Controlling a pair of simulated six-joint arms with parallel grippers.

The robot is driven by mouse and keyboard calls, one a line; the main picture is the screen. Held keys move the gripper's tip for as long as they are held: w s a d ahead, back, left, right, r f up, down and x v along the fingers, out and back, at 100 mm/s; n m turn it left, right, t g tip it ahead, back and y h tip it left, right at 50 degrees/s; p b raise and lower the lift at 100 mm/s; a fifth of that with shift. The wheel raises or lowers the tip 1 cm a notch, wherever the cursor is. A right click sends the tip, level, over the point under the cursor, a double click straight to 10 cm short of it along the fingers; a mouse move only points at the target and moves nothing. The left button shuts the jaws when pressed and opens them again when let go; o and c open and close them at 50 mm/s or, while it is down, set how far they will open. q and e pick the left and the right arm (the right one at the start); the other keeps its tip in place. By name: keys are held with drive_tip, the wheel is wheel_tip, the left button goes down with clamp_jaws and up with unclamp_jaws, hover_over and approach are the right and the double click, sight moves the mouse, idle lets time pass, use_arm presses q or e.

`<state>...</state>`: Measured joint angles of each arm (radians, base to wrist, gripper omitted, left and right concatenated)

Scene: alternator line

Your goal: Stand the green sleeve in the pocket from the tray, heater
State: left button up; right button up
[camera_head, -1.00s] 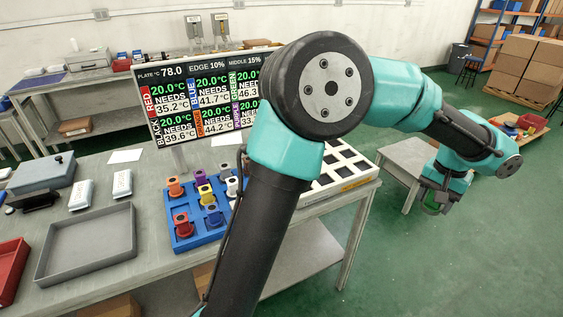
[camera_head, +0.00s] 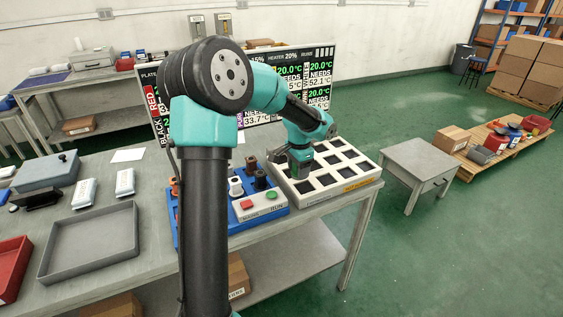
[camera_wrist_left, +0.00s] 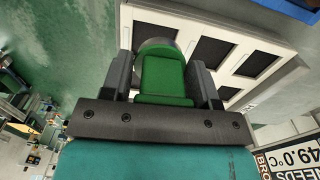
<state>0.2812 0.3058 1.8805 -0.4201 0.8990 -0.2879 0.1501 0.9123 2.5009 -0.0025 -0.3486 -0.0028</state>
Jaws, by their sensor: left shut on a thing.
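My left gripper (camera_head: 300,170) is over the left part of the white heater (camera_head: 322,194), a block with rows of dark square pockets. In the left wrist view its jaws are shut on the green sleeve (camera_wrist_left: 165,78), with one finger on each side. The heater's white top (camera_wrist_left: 235,50) and several empty-looking pockets show beyond the sleeve there. I cannot tell whether the sleeve's lower end is inside a pocket. The blue tray (camera_head: 233,226) stands left of the heater with sleeves in it, partly hidden by my left arm. My right gripper is not in view.
A control box (camera_head: 262,207) with a red and a green button is in front of the tray's right part. The display (camera_head: 320,62) stands behind, partly covered by my arm. A grey empty bin (camera_head: 90,245) lies at left. A small side table (camera_head: 420,165) stands to the right.

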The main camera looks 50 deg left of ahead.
use_arm(q)
drive_tip(key=s+a, duration=0.2)
drive_tip(key=a, duration=0.1)
drive_tip(key=s+a, duration=0.1)
drive_tip(key=shift+a+f, duration=0.2)
drive_tip(key=shift+f, duration=0.2)
hover_over(282, 160)
drive_tip(key=shift+s+f, duration=0.15)
drive_tip(key=shift+f, duration=0.6)
drive_tip(key=shift+f, duration=1.75)
drive_tip(key=shift+f, duration=0.15)
